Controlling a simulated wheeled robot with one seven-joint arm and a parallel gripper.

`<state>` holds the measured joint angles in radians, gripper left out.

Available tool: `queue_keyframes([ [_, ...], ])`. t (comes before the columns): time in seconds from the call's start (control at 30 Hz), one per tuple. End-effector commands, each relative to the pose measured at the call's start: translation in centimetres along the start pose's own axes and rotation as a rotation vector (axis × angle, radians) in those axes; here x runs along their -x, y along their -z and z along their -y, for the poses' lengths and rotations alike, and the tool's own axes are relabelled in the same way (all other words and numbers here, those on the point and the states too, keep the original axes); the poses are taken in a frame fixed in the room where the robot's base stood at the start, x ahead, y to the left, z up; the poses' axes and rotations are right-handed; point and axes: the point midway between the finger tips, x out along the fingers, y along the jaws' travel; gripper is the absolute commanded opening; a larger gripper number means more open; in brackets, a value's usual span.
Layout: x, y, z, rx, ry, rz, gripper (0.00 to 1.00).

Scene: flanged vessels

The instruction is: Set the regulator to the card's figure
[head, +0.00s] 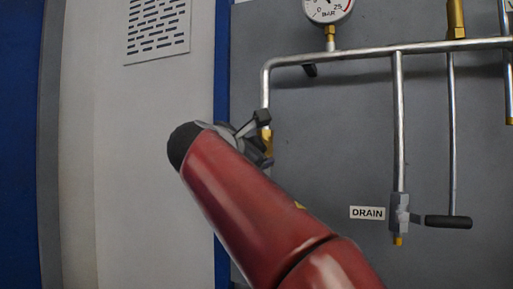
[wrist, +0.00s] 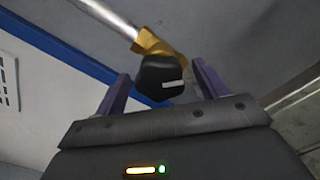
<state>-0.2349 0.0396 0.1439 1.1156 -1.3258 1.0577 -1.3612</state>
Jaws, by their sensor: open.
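The regulator shows in the wrist view as a black knob (wrist: 162,78) with a white mark, on a brass body (wrist: 158,46) at the end of a steel pipe. My gripper (wrist: 160,72) is open, with one finger on each side of the knob and gaps visible between. In the head view my gripper (head: 258,130) is at the lower end of the left pipe, next to the brass fitting (head: 267,142); my arm hides much of it. A round pressure gauge (head: 328,8) marked BAR is cut off at the top, so its needle cannot be read. I see no readable card.
A steel pipe (head: 385,50) runs across the grey panel. A drain valve (head: 399,212) with a DRAIN label (head: 367,213) hangs at right, beside a black handle (head: 449,222). A slotted grille (head: 157,28) is at upper left.

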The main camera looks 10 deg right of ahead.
Motion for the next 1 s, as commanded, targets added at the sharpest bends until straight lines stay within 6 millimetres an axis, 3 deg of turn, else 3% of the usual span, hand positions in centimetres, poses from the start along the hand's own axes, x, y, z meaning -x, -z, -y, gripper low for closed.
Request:
queue_keyframes([
  [0.2,-2.3,-0.1,0.0,-0.002,0.002,0.0,0.72],
  [0.5,-2.5,0.0,0.0,-0.003,0.0,-0.001,0.72],
  [0.83,-2.5,0.0,0.1,-0.003,0.001,-0.001,0.31],
  [1.0,-2.5,-0.1,0.0,-0.048,0.001,-0.001,0.28],
])
